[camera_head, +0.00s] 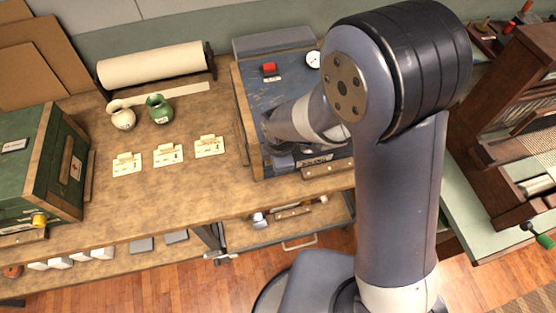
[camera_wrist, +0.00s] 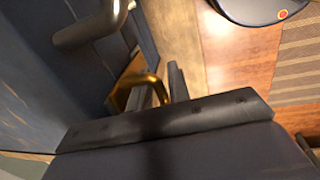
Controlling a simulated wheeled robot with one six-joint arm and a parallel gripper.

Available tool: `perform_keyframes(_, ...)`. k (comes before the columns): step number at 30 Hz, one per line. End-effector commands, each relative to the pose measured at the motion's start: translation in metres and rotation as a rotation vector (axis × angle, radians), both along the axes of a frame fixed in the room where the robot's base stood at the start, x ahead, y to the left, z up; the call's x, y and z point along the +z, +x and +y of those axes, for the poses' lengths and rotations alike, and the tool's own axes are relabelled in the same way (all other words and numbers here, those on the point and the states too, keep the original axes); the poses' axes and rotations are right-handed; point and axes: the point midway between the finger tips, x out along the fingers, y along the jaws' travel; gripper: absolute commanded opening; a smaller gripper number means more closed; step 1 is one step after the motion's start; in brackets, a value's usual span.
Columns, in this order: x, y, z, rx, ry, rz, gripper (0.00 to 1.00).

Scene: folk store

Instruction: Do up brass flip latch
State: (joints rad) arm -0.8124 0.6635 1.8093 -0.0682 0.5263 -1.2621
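A brass loop (camera_wrist: 136,90), seemingly the flip latch, shows in the wrist view at the edge of a dark blue surface (camera_wrist: 40,85). One dark finger of my gripper (camera_wrist: 165,88) stands just right of the loop. In the head view my arm reaches down over a wood-framed blue box (camera_head: 250,95) on the bench. My gripper is near the box's front edge, mostly hidden by my wrist. The latch is not discernible there.
A grey rounded bar (camera_wrist: 90,27) stands close to the loop in the wrist view. A loom (camera_head: 505,120) stands right.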

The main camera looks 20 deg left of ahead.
Motion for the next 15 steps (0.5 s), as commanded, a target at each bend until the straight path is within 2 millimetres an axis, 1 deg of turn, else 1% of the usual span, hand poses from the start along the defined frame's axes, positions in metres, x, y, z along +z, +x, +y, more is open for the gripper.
perform_keyframes(5, 0.014, -0.001, 0.000, 0.000, 0.003, -0.003, 0.18)
perform_keyframes(8, 0.027, -0.003, -0.002, 0.000, 0.004, -0.003, 0.18)
perform_keyframes(15, 0.068, -0.008, -0.004, -0.001, 0.005, -0.004, 0.18)
